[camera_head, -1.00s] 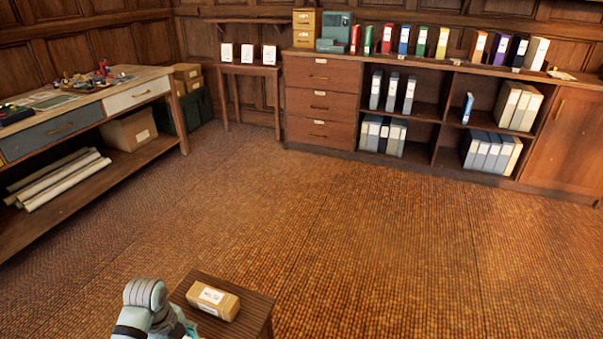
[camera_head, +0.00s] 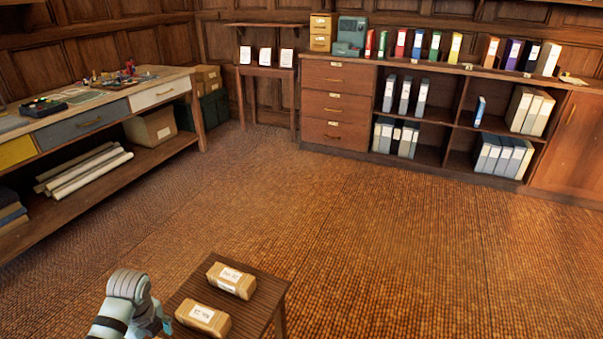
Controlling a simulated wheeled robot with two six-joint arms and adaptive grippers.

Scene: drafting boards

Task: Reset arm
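One of my arms (camera_head: 128,305) comes in at the bottom left of the head view. I see its rounded grey links, and its gripper is not clearly visible. The arm is beside a small dark wooden table (camera_head: 268,291). Two brown boxes with white labels lie on this table, a farther box (camera_head: 231,280) and a nearer box (camera_head: 202,319). The arm's end is close to the nearer box, and I cannot tell whether they touch. My other arm is out of view.
A long workbench (camera_head: 160,92) with drawers and rolled paper stands on the left. A wooden cabinet (camera_head: 327,104) with shelves of binders runs along the back wall. A small table (camera_head: 268,72) with white cards stands beside it. The floor (camera_head: 400,250) between is clear.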

